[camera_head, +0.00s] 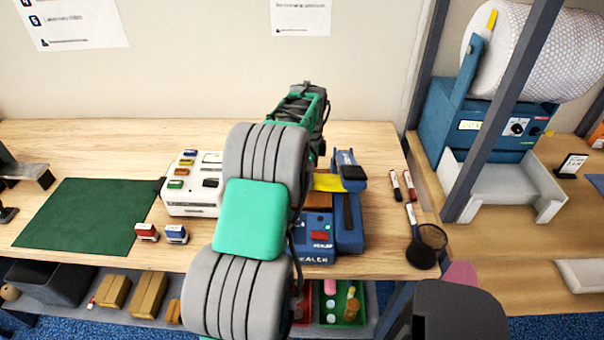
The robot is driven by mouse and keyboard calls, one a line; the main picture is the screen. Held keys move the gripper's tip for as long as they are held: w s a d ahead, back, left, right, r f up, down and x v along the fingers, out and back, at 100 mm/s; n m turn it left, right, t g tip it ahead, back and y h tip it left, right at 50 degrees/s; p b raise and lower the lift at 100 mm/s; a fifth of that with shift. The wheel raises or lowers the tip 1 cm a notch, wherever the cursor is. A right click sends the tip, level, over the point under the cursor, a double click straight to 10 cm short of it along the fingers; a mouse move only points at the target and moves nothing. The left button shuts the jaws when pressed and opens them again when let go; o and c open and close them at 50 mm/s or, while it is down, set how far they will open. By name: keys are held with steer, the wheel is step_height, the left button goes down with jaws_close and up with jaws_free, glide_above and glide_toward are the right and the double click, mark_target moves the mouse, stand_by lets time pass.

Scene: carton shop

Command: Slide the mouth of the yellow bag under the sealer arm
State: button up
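The blue sealer (317,250) stands on the wooden bench, partly behind my arm. Its black-ended sealer arm (350,170) is at the right, above its blue body. Part of the yellow bag (328,183) shows as a flat strip beside the black end, with its right edge meeting or passing under it; I cannot tell which. The bag's left part is hidden behind my arm. My arm crosses the middle of the view, and its green and black far end is above and behind the bag. My gripper's fingertips are hidden, so their hold on the bag does not show.
A white device with coloured buttons (194,183) and two small stamps (147,232) stand left of my arm. A green mat (85,215) lies further left. Markers (395,186) and a black mesh cup (426,246) are right of the sealer. A blue roll machine (480,125) stands far right.

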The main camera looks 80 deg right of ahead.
steer(key=shift+w+f, duration=0.1)
steer(key=shift+f, duration=0.05)
stand_by(0.7)
steer(key=o, duration=1.5)
steer(key=shift+w+a+r+p, duration=0.1)
steer(key=shift+w+r+p, duration=0.1)
steer(key=shift+r+p, duration=0.6)
steer(key=shift+w+r+p, duration=0.15)
steer(key=shift+r+p, duration=0.3)
steer(key=shift+r, duration=0.75)
steer(key=shift+w+a+r+p, duration=0.1)
steer(key=shift+w+r+p, duration=0.1)
steer(key=shift+r+p, duration=0.6)
steer(key=shift+w+r, duration=0.1)
steer(key=shift+r, duration=0.1)
